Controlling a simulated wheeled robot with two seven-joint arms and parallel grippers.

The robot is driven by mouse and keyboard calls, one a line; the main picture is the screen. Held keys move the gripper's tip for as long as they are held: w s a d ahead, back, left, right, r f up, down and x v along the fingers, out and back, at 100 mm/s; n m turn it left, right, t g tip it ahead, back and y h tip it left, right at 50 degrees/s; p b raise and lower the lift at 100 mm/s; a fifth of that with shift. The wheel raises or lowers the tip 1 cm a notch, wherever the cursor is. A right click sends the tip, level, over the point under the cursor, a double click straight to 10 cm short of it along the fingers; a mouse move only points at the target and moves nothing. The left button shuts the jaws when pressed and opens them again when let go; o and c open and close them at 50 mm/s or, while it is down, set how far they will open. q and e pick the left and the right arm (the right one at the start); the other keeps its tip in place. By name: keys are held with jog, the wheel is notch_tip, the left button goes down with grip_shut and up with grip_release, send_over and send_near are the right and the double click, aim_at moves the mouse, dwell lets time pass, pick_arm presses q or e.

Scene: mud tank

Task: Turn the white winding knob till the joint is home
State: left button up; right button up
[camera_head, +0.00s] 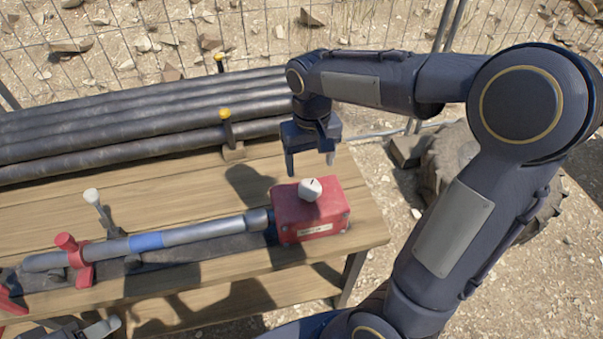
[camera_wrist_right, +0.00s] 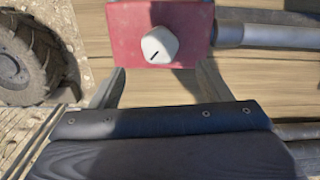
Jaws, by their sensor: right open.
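The white winding knob (camera_head: 310,189), faceted with a dark mark line, sits on top of a red box (camera_head: 311,230) at the bench's right end. A grey pipe with a blue band (camera_head: 147,241) runs left from the box; the joint's fit inside cannot be seen. My right gripper (camera_head: 311,169) is open and empty, fingers down, above and behind the knob, not touching it. In the right wrist view the knob (camera_wrist_right: 160,44) lies beyond the two fingertips, roughly centred between them. A grey piece at the lower left edge may be my left gripper (camera_head: 75,330), mostly cut off.
A red clamp (camera_head: 75,256) and a white-topped handle (camera_head: 95,200) stand along the pipe. Dark pipes (camera_head: 140,125) lie stacked at the back beside yellow-topped posts. A tyre (camera_head: 450,165) stands right of the bench. Bare planks show behind the pipe.

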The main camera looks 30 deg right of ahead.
aim_at(310, 186)
pick_arm(q)
jog(key=shift+r, duration=0.45)
pick_arm(e)
notch_tip(310, 186, down, 8)
jog(key=shift+f, duration=0.1)
jog(key=c, duration=1)
